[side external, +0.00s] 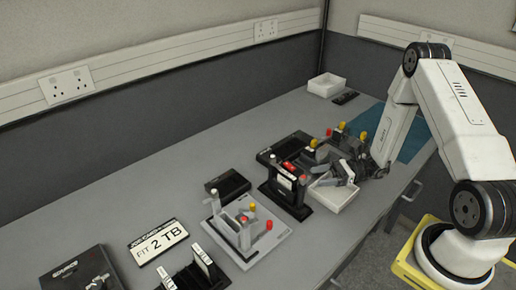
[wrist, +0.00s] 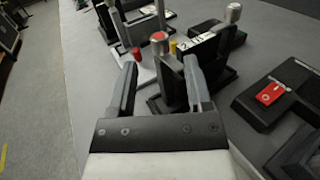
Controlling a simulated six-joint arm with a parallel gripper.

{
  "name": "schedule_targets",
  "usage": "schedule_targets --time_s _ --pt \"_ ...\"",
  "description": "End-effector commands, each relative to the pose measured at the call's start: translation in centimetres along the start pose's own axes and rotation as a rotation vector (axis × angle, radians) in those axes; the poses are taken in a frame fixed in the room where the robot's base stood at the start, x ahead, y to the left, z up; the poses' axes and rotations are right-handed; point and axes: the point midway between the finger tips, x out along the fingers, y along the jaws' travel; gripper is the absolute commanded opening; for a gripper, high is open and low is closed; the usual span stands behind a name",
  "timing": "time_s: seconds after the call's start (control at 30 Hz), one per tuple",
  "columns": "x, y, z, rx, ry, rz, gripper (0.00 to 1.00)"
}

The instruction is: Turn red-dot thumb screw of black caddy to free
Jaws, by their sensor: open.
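The black caddy (wrist: 172,92) stands upright on the bench in front of my gripper in the wrist view. It also shows in the side view (side external: 292,192). Its red-dot thumb screw (wrist: 158,40) is a silver knob with a red top, seen beyond and between my fingertips. A plain silver thumb screw (wrist: 233,13) rises at the caddy's other end. My gripper (wrist: 160,64) is open, with nothing visibly held between its fingers. In the side view my gripper (side external: 345,172) is just right of the caddy, above a white tray. Contact with the caddy cannot be told.
The white tray (side external: 340,197) sits near the bench's front edge. A grey fixture (side external: 245,238) with red and yellow knobs stands left of the caddy. A red latch (wrist: 270,93) sits on a black part at right in the wrist view. A "FIT 2 TB" sign (side external: 159,242) lies farther left.

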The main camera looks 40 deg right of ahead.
Motion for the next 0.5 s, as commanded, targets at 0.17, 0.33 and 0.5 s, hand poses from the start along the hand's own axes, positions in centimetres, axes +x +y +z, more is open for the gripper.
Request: schedule_targets --time_s 0.17,0.33,0.5 --pt "2.1 0.1 0.0 -0.001 0.0 0.004 0.64" --pt "3.9 0.0 0.0 -0.002 0.001 0.003 0.64" --pt "5.2 0.0 0.0 -0.001 0.001 0.002 0.64"
